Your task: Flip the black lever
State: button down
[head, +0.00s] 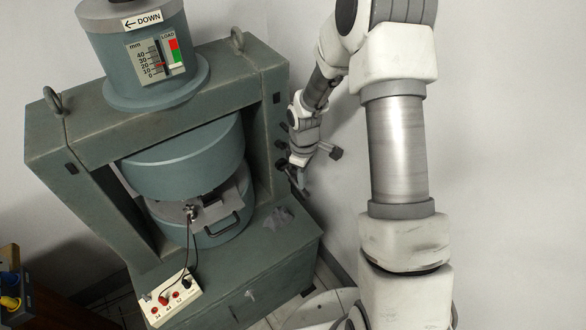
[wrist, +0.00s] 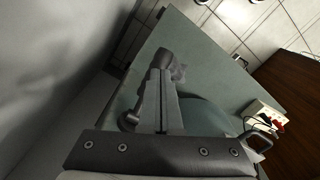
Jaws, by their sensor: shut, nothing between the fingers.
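My gripper (head: 298,178) is at the right side of the green press frame, pointing down, in the head view. In the wrist view my gripper (wrist: 168,72) is shut, its two fingers together with nothing between them, above the green surface of the machine. Small black parts (head: 280,163) stick out from the frame's right side beside my gripper. I cannot tell which of them is the black lever. A dark rounded part (wrist: 130,121) shows just left of the fingers in the wrist view; I cannot tell whether it is the lever or touches the fingers.
The green magnet frame (head: 60,150) holds two round pole pieces (head: 185,165) with a gap between them. A white socket box (head: 168,298) with cables stands at its front; it also shows in the wrist view (wrist: 262,112). A wall is close on the right.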

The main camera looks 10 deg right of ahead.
notch_tip(320, 180, up, 8)
jog(key=s+p, duration=0.2)
jog(key=p, duration=0.4)
jog(key=shift+d, duration=0.4)
jog(key=shift+w+r, duration=0.1)
jog(key=s+r+m+t+h+p, duration=0.1)
jog(key=s+r+m, duration=0.2)
jog(key=r, duration=0.7)
jog(key=s+r+m+t, duration=0.2)
jog(key=s+r, duration=0.1)
jog(key=r, duration=0.8)
jog(key=s+r+m+t+y+p, duration=0.1)
jog(key=s+r+m, duration=0.4)
jog(key=s+r, duration=0.6)
jog(key=shift+s+a+m+t, duration=0.35)
jog(key=shift+s+t, duration=0.45)
jog(key=shift+s, duration=1)
